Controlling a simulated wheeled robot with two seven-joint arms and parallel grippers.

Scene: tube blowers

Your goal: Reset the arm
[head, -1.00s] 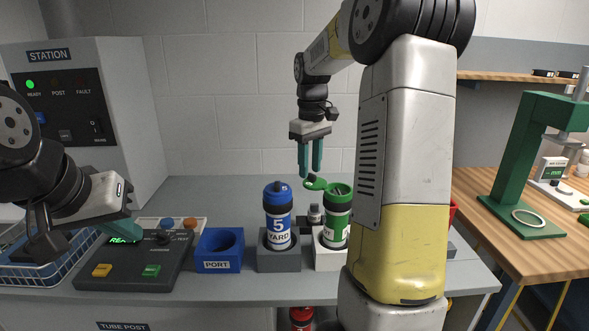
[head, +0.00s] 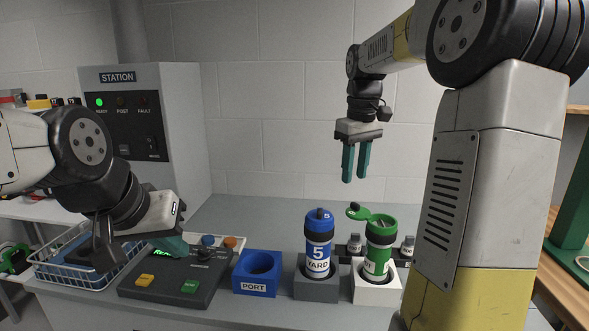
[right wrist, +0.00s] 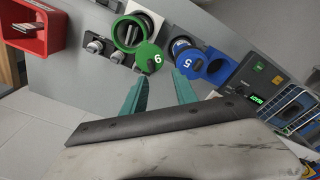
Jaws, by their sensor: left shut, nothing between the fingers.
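My right gripper (head: 354,178) hangs empty, fingers pointing down and apart, above and behind the tubes. Its teal fingers also show apart in the right wrist view (right wrist: 160,92). My left gripper (head: 180,246) is shut and empty at the control panel (head: 160,285), by its lit display; whether it touches is unclear. A blue tube (head: 319,235) marked 5 YARD stands upright in a grey holder (head: 315,288). A green tube (head: 379,248) stands in a white holder (head: 376,292), its lid (head: 370,216) swung open to the left. The lid shows a 6 in the right wrist view (right wrist: 148,55).
An empty-looking blue PORT block (head: 257,285) stands between panel and tubes. A wire basket (head: 75,275) is at the left. The STATION cabinet (head: 120,76) shows a green READY light. A red box (right wrist: 30,45) shows in the right wrist view.

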